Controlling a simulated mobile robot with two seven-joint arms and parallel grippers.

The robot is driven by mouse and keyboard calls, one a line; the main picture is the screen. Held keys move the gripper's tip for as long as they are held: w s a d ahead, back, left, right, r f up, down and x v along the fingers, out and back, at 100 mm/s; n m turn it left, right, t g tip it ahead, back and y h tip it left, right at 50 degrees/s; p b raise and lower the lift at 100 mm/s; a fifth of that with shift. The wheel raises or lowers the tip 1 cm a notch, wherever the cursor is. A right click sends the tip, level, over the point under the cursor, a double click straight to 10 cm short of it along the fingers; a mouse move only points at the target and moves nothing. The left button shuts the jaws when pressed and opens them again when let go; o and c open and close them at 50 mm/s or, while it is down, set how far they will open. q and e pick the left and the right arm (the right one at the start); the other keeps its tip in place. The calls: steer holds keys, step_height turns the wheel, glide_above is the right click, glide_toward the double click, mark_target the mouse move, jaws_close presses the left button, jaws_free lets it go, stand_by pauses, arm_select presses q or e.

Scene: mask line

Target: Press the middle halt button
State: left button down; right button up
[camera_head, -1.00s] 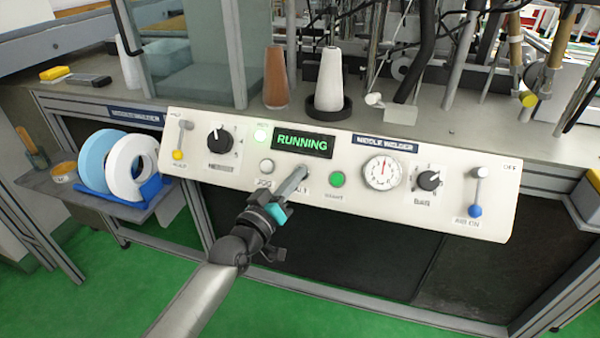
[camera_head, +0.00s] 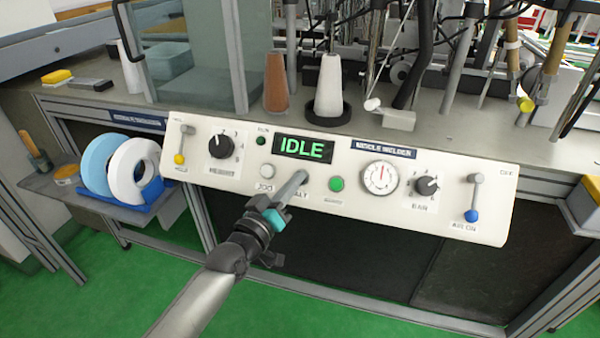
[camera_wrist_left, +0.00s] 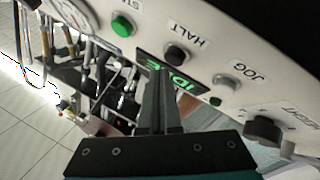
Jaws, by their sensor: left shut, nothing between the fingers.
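The white control panel (camera_head: 330,205) is labelled middle welder. Its display (camera_head: 303,149) reads IDLE in green. My left gripper (camera_head: 300,178) is shut and empty, its tips at the panel over the HALT label. In the head view the gripper hides the halt button. In the left wrist view the black halt button (camera_wrist_left: 177,56) shows by its HALT label, just beyond the shut fingertips (camera_wrist_left: 160,74). I cannot tell whether the tips touch it. My right gripper is not in view.
The jog button (camera_head: 267,171) is left of the gripper and the green start button (camera_head: 336,184) right. A gauge (camera_head: 380,178), knobs (camera_head: 220,146) (camera_head: 427,185) and levers (camera_head: 475,195) also sit on the panel. Thread cones (camera_head: 329,85) stand behind it.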

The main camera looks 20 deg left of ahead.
arm_select(q)
steer(key=s+r+p, duration=0.1)
steer(key=s+p, duration=0.1)
steer(key=s+r+p, duration=0.2)
steer(key=p, duration=0.1)
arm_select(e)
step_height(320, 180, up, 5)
arm_select(q)
steer(key=shift+w, duration=0.1)
stand_by(0.8)
